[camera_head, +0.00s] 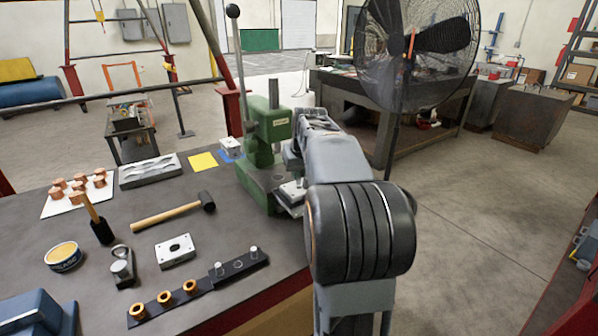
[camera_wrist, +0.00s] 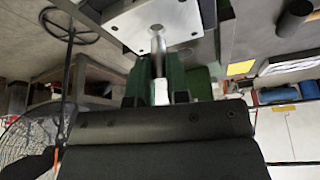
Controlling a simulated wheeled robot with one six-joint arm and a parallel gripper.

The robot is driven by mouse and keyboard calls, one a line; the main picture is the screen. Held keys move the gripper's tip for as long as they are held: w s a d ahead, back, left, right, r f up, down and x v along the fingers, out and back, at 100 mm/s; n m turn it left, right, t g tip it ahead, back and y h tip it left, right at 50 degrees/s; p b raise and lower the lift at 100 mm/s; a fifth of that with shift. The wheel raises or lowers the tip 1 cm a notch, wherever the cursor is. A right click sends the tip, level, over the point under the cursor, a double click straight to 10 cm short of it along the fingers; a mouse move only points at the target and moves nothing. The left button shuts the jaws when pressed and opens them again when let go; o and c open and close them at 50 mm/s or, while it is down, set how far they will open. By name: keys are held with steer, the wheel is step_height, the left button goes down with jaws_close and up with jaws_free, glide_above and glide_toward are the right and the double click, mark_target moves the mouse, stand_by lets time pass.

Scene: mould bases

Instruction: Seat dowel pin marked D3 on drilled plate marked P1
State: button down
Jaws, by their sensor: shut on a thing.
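My gripper (camera_wrist: 159,72) is shut on a slim grey metal dowel pin (camera_wrist: 158,48), which shows in the wrist view. The pin's far end lines up with the middle of a pale drilled plate (camera_wrist: 185,22). I cannot tell whether the end is in a hole or just above it. In the head view this plate (camera_head: 291,191) lies at the foot of the green press, partly behind my arm, which also hides the gripper and the pin. No D3 or P1 mark is readable.
The green press (camera_head: 268,130) with its tall lever stands close beside the plate. On the bench (camera_head: 115,225) are another drilled plate (camera_head: 176,250), a dark rack (camera_head: 209,287) with copper bushings and pale pins, a mallet (camera_head: 170,212) and a yellow sheet (camera_head: 203,161).

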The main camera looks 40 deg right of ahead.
steer(key=shift+f+b, duration=0.5)
steer(key=shift+f, duration=0.25)
stand_by(0.3)
steer(key=c, duration=1)
jaws_free()
steer(key=p+v, duration=0.1)
steer(key=v, duration=1.3)
